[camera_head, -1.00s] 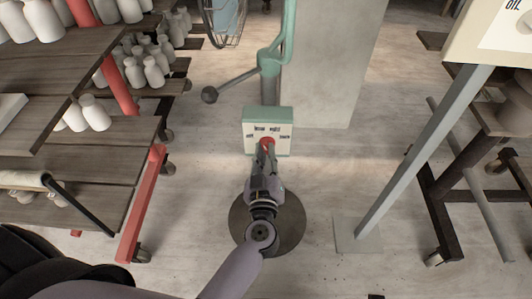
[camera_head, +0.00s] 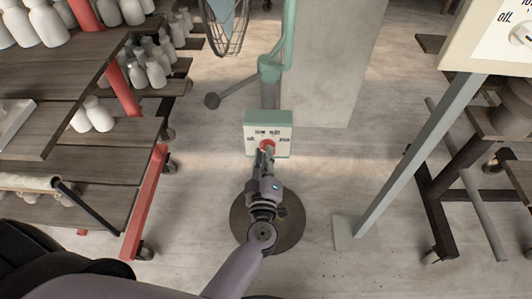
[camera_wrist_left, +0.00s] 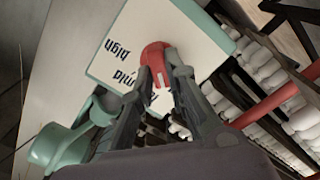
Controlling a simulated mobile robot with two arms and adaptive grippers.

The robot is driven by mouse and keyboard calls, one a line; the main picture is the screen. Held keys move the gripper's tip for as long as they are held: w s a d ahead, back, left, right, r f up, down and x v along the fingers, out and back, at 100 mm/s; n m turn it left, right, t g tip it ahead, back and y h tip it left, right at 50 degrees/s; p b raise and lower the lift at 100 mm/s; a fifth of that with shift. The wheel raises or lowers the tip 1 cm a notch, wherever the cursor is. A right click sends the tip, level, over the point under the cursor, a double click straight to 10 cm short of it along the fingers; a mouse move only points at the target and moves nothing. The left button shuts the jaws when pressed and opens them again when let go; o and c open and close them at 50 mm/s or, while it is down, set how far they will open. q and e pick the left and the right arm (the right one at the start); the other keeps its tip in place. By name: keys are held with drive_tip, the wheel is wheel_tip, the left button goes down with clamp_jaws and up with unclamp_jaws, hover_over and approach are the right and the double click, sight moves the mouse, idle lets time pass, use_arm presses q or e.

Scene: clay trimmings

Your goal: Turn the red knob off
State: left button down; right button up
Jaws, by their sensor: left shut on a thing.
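The red knob (camera_head: 267,146) sits on the white face of a control box (camera_head: 281,135) with a green rim, on a green stand. Labels are printed around the knob; "off" is at the left of the face in the head view. My left gripper (camera_head: 266,151) reaches up to the box and is shut on the red knob. In the left wrist view the red knob (camera_wrist_left: 156,56) shows between the two fingers of the left gripper (camera_wrist_left: 162,80), with a white mark on it, and the words "high" and "mid" are readable. My right gripper is not in view.
Wooden shelves (camera_head: 110,160) with white bottles (camera_head: 92,115) and red posts stand on the left. A slanted grey post (camera_head: 415,150) carrying another panel (camera_head: 490,45) stands on the right. The floor between is clear.

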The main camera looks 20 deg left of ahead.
use_arm(q)
drive_tip(key=shift+n, duration=1.6)
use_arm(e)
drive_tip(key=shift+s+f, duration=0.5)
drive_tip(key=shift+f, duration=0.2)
use_arm(q)
drive_tip(key=shift+f, duration=0.1)
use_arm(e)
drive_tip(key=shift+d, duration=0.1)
use_arm(q)
drive_tip(key=c, duration=1.6)
unclamp_jaws()
drive_tip(key=v, duration=1.2)
